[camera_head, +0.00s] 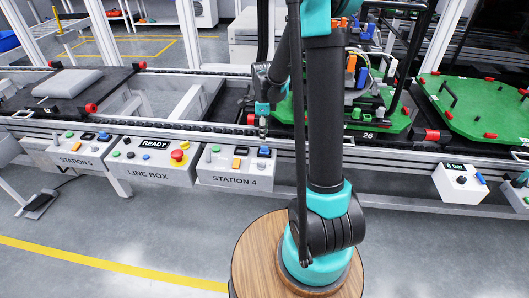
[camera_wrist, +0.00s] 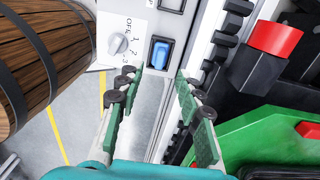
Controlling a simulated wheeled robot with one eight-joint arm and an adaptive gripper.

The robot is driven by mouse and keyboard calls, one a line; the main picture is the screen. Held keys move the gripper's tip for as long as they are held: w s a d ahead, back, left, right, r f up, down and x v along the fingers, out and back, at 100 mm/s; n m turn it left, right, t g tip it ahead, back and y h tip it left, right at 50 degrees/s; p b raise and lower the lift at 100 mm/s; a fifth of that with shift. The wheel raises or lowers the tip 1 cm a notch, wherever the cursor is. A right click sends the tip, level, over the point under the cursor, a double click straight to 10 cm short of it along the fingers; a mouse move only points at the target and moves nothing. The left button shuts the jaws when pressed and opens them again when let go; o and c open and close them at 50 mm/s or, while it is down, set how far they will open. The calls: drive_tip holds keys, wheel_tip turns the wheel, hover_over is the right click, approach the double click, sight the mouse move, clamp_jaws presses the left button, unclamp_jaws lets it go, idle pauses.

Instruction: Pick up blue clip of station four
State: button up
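The grey Station 4 box (camera_head: 236,180) is on the conveyor's near side, left of my arm. A blue piece (camera_head: 264,152) is at the right end of its top. In the wrist view a blue piece (camera_wrist: 160,53) sits in a black frame on a pale box, beyond my fingertips; it looks like the same one, but I cannot tell if it is the clip. My gripper (camera_wrist: 155,85) is open and empty, its green-padded fingers apart. In the head view my gripper (camera_head: 262,112) hangs over the conveyor's near rail, above and behind the box, not touching the blue piece.
A green pallet (camera_head: 395,118) marked 26 carries orange, blue and black fittings, partly hidden behind my arm. It shows close on the right in the wrist view (camera_wrist: 250,140). The line box (camera_head: 150,165) stands to the left. A dial (camera_wrist: 117,43) is beside the blue piece.

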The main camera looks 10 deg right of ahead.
sight(264, 146)
drive_tip(key=shift+d+f, duration=0.15)
drive_tip(key=shift+f, duration=3.15)
clamp_jaws()
